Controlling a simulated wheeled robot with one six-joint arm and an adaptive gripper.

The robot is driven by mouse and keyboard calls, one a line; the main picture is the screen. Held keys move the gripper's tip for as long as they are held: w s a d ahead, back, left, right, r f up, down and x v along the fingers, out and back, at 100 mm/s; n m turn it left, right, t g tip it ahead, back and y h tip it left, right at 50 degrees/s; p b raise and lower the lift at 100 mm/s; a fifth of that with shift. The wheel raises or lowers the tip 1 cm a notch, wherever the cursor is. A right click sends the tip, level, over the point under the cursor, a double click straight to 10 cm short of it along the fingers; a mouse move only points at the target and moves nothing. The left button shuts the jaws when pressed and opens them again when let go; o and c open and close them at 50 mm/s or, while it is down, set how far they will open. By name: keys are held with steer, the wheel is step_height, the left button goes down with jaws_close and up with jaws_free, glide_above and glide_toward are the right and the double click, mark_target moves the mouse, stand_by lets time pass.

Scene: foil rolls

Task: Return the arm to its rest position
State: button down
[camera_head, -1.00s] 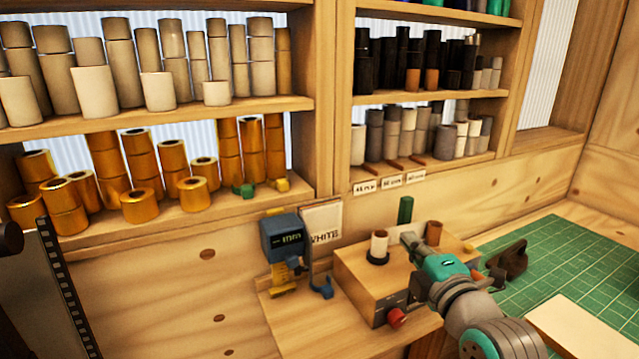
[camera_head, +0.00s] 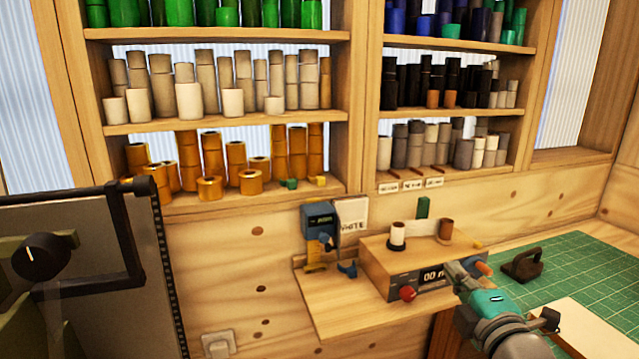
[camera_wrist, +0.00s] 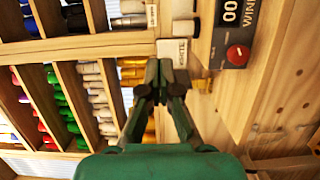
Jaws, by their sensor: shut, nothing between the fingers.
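My arm enters the head view at the lower right, and my gripper (camera_head: 455,274) is at its tip, in front of the wooden box with the display. In the wrist view my gripper (camera_wrist: 161,92) shows dark fingers brought together with nothing between them. The wooden box (camera_head: 400,262) carries a white roll (camera_head: 398,233) on a dark holder and a brown roll (camera_head: 446,229). A red knob (camera_head: 408,293) is on its front, and it also shows in the wrist view (camera_wrist: 238,55). My fingers look apart from the shelves and the box.
Shelves of foil rolls line the back wall, with gold rolls (camera_head: 210,188) on the low left shelf. A blue device (camera_head: 318,222) stands beside the box. A green cutting mat (camera_head: 575,270) with a dark tool (camera_head: 523,264) lies right. A machine (camera_head: 80,260) with a black handle stands left.

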steer(key=s+a+f+m+g+h, duration=0.1)
steer(key=s+f+m, duration=0.55)
steer(key=f, duration=0.65)
steer(key=s+a+f+m+g, duration=0.15)
steer(key=s+f+m, duration=0.25)
steer(key=s+f, duration=0.7)
steer(key=s+a+f+m, duration=0.1)
steer(key=s+f+m, duration=0.2)
steer(key=s, duration=1)
steer(key=s+a+f+m, duration=0.1)
steer(key=s+f+m, duration=0.2)
steer(key=s, duration=1.1)
steer(key=shift+m+g, duration=0.35)
steer(key=shift+m, duration=0.8)
steer(key=shift+s+f, duration=0.1)
